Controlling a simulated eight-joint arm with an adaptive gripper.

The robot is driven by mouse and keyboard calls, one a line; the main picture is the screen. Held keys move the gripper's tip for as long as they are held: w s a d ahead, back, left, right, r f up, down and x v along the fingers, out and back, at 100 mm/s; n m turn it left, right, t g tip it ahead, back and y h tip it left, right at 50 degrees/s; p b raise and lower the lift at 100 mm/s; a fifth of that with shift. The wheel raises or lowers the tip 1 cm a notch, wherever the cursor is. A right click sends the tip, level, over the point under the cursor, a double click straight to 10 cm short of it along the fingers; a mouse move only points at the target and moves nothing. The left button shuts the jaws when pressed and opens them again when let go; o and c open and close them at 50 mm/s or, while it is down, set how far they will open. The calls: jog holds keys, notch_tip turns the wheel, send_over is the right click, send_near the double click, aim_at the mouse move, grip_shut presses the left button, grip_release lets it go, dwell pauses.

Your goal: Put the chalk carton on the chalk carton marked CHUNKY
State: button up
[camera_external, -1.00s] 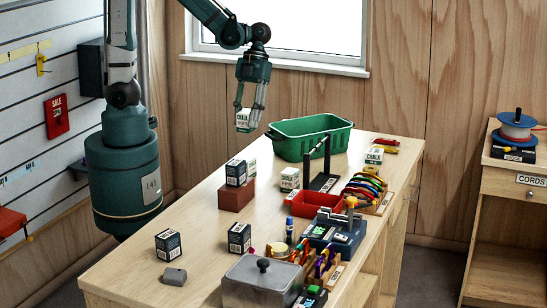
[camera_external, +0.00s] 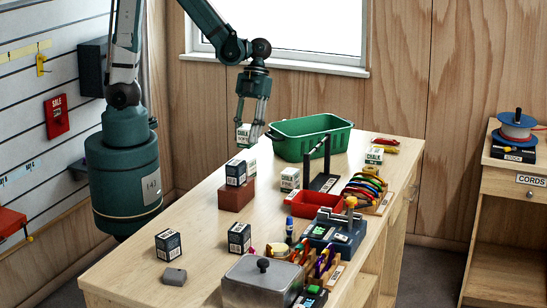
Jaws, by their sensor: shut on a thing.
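My gripper (camera_external: 253,112) points down and is shut on a white chalk carton (camera_external: 243,136), held in the air above the back left of the bench. Another white chalk carton (camera_external: 250,164) stands just below, partly hidden by a dark carton. A white chalk carton (camera_external: 289,180) stands on the bench in front of the green bin, and one more (camera_external: 374,156) stands farther right. The small print is too small to tell which carton is marked CHUNKY.
A dark carton (camera_external: 236,173) sits on a red-brown block (camera_external: 236,198). A green bin (camera_external: 312,140) stands just right of the held carton. Two dark cartons (camera_external: 168,245) (camera_external: 239,238) stand at the front. A red tray (camera_external: 317,205) and tools crowd the right side.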

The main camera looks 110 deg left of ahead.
aim_at(248, 145)
jog(key=shift+f, duration=0.2)
dwell(0.3)
jog(key=shift+f, duration=2)
jog(key=shift+f+b, duration=0.2)
jog(key=shift+b, duration=0.1)
jog(key=o, duration=0.9)
jog(key=shift+o, duration=0.2)
jog(key=shift+r+p, duration=0.3)
jog(key=v, duration=1.2)
